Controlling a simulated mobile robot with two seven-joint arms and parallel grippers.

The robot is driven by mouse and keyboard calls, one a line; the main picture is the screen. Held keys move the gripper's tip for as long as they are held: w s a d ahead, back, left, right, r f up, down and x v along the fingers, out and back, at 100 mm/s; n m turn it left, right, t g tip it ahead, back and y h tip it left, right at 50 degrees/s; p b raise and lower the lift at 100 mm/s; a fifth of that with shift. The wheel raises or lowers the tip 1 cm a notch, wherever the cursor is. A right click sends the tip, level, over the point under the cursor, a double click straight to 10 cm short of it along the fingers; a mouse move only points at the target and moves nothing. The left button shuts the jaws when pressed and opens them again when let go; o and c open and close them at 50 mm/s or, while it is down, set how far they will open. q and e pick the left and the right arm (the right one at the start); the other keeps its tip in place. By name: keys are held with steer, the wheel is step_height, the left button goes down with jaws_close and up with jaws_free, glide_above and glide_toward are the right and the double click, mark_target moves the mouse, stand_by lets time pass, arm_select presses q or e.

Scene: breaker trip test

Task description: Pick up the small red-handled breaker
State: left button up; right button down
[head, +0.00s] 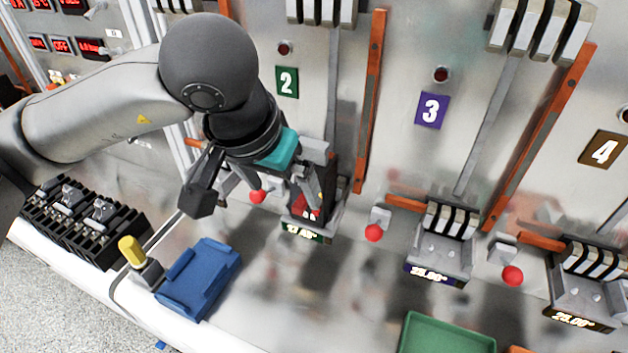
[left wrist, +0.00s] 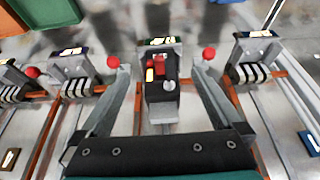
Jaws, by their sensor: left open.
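The small red-handled breaker (head: 309,205) sits in the slot of station 2, above a green-edged display (head: 306,233). In the left wrist view the breaker (left wrist: 160,85) is a dark block with a red handle near its far end. My left gripper (head: 256,196) is open over station 2. In the left wrist view its two fingers (left wrist: 165,78) spread on either side of the breaker, with a visible gap on each side. The gripper hides part of the breaker in the head view. My right gripper is out of view.
Red-knobbed levers (head: 374,233) stand beside the stations, close to the fingers in the wrist view. Several black breakers (head: 100,225) stand at the left. A blue cradle (head: 200,280), a yellow-topped post (head: 132,250) and a green tray (head: 445,335) lie in front. Orange bars (head: 371,100) run up the panel.

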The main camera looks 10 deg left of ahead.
mark_target(314, 141)
arm_select(q)
steer(key=w, duration=0.2)
steer(key=w+d+p, duration=0.1)
steer(key=w, duration=0.2)
steer(key=w+p, duration=0.1)
steer(key=w, duration=0.1)
steer(key=shift+w+d, duration=0.3)
steer(key=w, duration=0.1)
steer(key=w+p, duration=0.1)
steer(key=w, duration=0.1)
steer(key=shift+d, duration=0.3)
steer(key=shift+x, duration=1.5)
steer(key=shift+s, duration=0.15)
steer(key=shift+c, duration=0.2)
jaws_close()
steer(key=shift+r, duration=0.1)
